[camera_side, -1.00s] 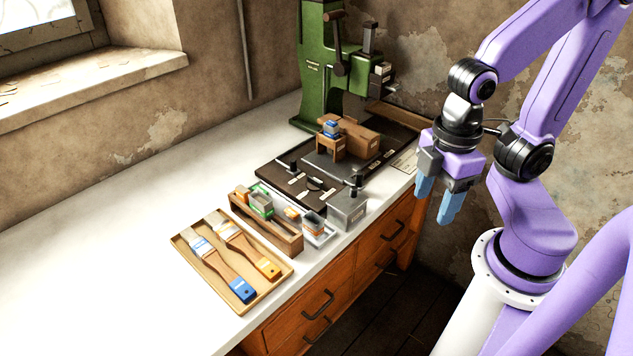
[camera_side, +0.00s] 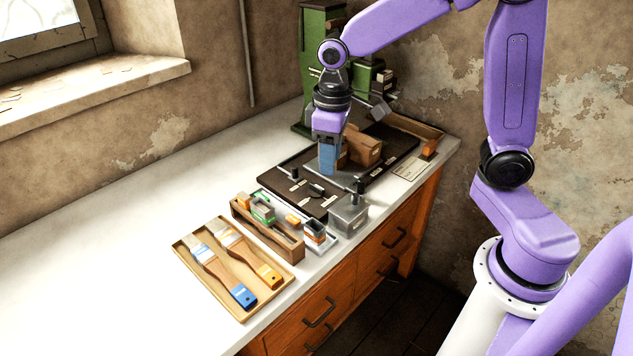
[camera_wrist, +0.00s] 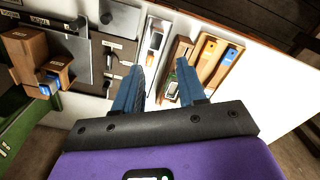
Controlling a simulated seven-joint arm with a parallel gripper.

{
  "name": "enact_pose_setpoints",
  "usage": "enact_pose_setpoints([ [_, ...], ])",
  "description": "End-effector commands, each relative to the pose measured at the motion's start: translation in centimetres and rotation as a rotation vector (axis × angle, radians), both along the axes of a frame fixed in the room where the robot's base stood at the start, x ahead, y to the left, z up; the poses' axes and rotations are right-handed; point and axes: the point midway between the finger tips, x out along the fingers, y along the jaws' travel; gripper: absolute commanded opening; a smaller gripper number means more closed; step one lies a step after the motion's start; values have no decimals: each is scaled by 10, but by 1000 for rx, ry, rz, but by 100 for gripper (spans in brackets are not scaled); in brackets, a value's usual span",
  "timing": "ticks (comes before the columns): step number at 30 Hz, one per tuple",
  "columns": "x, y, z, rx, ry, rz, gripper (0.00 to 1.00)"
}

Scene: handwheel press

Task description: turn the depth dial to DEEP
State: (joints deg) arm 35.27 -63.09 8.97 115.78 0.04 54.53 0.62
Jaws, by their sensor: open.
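A dark board (camera_side: 285,186) lies on the bench in front of the green press (camera_side: 313,70). It carries several small white labels and a small dark pointer-like knob (camera_side: 316,189), which may be the depth dial; its label text is too small to read. The board also shows in the wrist view (camera_wrist: 128,62), left of my fingers. My gripper (camera_side: 328,165) hangs pointing down above the board, by the brown block (camera_side: 365,149), partly hiding it. In the wrist view my gripper (camera_wrist: 162,78) has its blue fingers apart with nothing between them.
A grey box (camera_side: 348,213) with a black knob stands at the board's front corner. A wooden tray (camera_side: 183,251) with two brushes and a narrow wooden box (camera_side: 284,243) lie nearer. A blue-topped stamp (camera_wrist: 51,80) sits by the brown block. The bench at left is clear.

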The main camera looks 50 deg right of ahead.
Motion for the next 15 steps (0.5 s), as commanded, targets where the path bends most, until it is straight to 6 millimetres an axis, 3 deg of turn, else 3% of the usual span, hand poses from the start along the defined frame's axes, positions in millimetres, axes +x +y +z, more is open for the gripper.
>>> enact_pose_setpoints([
  [3, 40, -17, -7, -2, 5, -113, 40],
  [9, 96, -57, -20, -4, 8, -290, 40],
  [15, 131, -95, -33, -4, 12, -423, 40],
])
